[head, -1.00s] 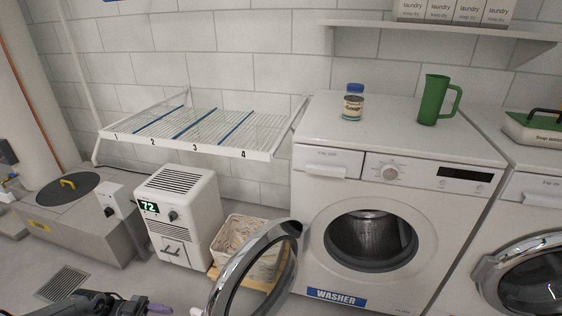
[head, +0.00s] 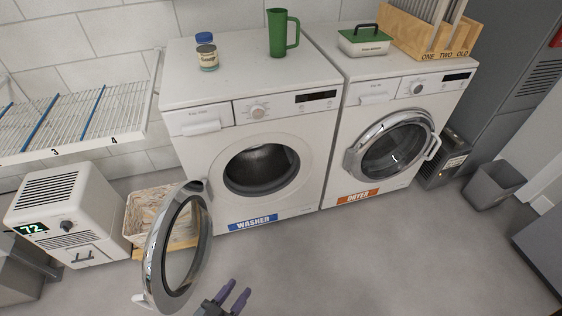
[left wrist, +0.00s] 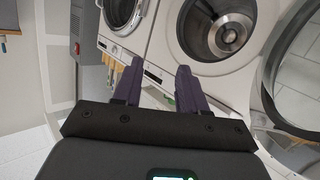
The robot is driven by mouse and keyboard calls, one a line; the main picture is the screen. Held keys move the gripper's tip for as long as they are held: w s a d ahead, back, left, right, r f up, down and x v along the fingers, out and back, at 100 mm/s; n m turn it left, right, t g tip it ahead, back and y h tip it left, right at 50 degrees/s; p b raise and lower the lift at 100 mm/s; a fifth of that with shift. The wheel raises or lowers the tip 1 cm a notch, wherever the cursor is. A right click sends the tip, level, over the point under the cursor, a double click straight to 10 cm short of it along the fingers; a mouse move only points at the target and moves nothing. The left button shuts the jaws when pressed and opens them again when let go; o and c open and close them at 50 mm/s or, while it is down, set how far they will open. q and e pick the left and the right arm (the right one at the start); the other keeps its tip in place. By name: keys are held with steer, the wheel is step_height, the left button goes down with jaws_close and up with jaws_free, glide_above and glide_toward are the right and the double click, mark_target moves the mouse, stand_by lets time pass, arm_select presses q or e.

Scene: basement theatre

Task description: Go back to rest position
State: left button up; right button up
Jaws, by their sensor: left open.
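My left gripper (head: 232,296) shows at the bottom middle of the head view, with two purple fingers apart and nothing between them. It is over the floor in front of the washer (head: 255,160), clear of the machine. In the left wrist view, the open, empty fingers (left wrist: 158,82) point toward the washer's front and drum (left wrist: 215,35). The washer's round door (head: 178,247) hangs wide open, to the left of my gripper. My right gripper is not in view.
The dryer (head: 390,145) stands right of the washer, its door (head: 392,143) seemingly shut. A laundry basket (head: 150,214) and a white dehumidifier (head: 68,214) stand left. A green jug (head: 278,34) and a jar (head: 207,56) sit on the washer. A grey bin (head: 493,184) stands right; floor between is clear.

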arm_select(q)
steer(key=s+a+r+n+g+y+p, duration=0.1)
steer(key=s+a+r+g+y+p, duration=0.25)
steer(key=s+a+g+y, duration=0.6)
step_height(320, 180, up, 36)
steer(key=s+d+g+h+p, duration=0.1)
steer(key=s+h+p, duration=0.1)
steer(key=p, duration=3.3)
steer(key=shift+d+f+h, duration=0.15)
steer(key=shift+d+h, duration=0.15)
steer(key=shift+h, duration=0.35)
